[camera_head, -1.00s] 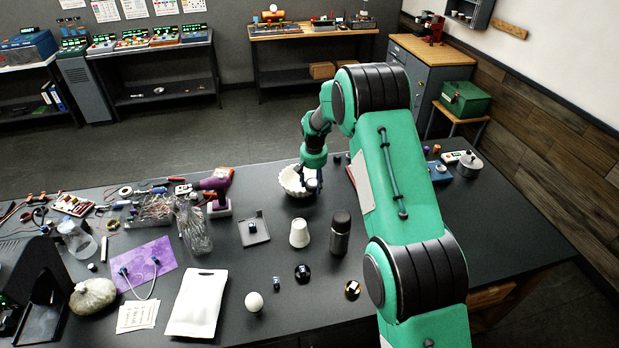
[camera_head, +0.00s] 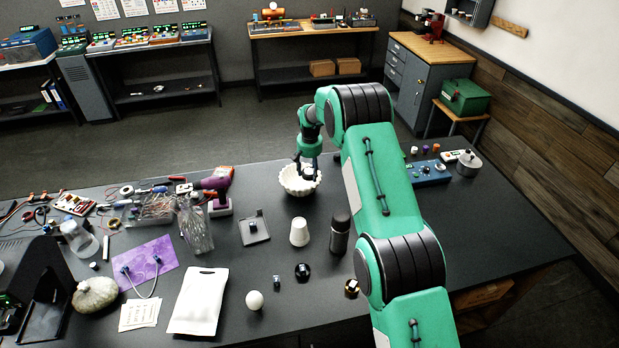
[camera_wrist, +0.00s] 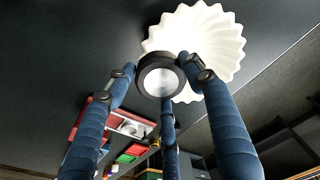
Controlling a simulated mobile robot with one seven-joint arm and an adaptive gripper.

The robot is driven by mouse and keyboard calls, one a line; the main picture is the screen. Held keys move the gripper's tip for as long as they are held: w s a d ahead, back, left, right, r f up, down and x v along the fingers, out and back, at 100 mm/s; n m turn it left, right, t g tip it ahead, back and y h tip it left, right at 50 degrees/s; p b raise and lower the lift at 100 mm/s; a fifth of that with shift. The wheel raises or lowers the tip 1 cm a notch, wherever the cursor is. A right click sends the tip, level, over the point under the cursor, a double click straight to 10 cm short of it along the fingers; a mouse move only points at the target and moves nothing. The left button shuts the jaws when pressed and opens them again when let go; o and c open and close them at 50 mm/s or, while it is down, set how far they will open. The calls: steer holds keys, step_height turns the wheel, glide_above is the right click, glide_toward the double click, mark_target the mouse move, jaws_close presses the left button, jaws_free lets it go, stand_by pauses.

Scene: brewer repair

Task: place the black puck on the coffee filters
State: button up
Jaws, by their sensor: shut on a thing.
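The coffee filters (camera_head: 291,186) are a white fluted stack on the dark table; they also show at the top of the wrist view (camera_wrist: 222,38). My gripper (camera_head: 308,172) is at the filters, over their right part in the head view. In the wrist view, its blue fingers (camera_wrist: 160,76) are closed around the black puck (camera_wrist: 145,80), a round dark ring with a pale silvery face. The puck overlaps the filters' edge in that view. I cannot tell whether it touches them. The puck is not distinguishable in the head view.
A white cup (camera_head: 299,233) and a dark bottle (camera_head: 340,236) stand in front of the filters. A blue box (camera_head: 428,173) stands at the right. Bare table surrounds the filters.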

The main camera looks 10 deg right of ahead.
mark_target(310, 172)
steer(key=shift+f, duration=0.1)
steer(key=shift+f+p, duration=0.45)
steer(key=shift+f, duration=1.15)
steer(key=shift+f, duration=0.2)
steer(key=o, duration=1.4)
steer(key=shift+r, duration=0.15)
steer(key=shift+s+a+r+b, duration=0.1)
steer(key=shift+s+r+b, duration=0.2)
steer(key=shift+r, duration=1.7)
steer(key=shift+s+r+b, duration=0.15)
steer(key=shift+r+b, duration=0.25)
steer(key=shift+r, duration=1.55)
steer(key=shift+s+a+r+b, duration=0.1)
steer(key=shift+s+r+b, duration=0.2)
steer(key=shift+r, duration=1.7)
steer(key=shift+r, duration=0.1)
